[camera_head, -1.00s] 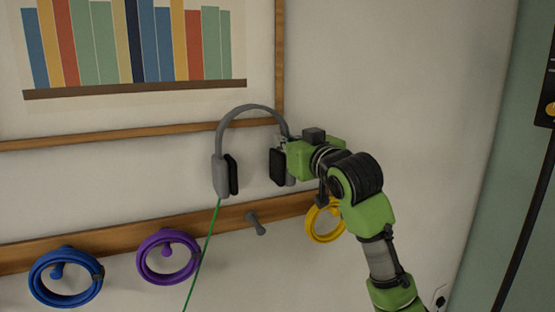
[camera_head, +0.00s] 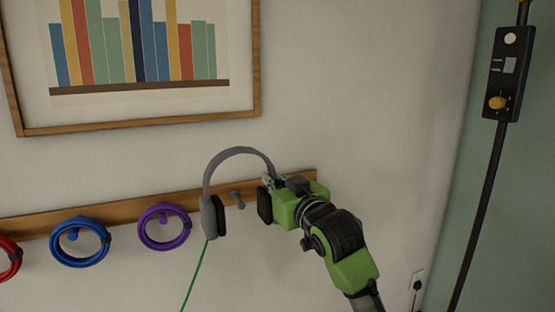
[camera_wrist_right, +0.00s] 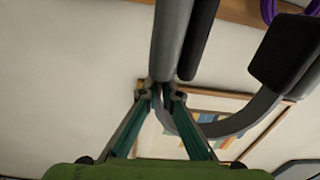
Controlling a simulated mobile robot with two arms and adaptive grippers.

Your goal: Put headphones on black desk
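The grey headphones (camera_head: 209,218) with dark ear pads hang in the air in front of the wall in the head view, band upward, with a green cable (camera_head: 196,270) running down from the left cup. My right gripper (camera_head: 270,183) is shut on their right side, near where the band meets the cup. In the right wrist view, the fingertips (camera_wrist_right: 160,96) close on the grey headphones (camera_wrist_right: 170,45). My left gripper and the black desk are not in view.
A wooden rail (camera_head: 120,213) with pegs holds purple (camera_head: 164,245), blue (camera_head: 80,260) and red (camera_head: 9,270) coils. A framed book picture (camera_head: 130,127) hangs above. A black pole with a control box (camera_head: 508,72) stands at right.

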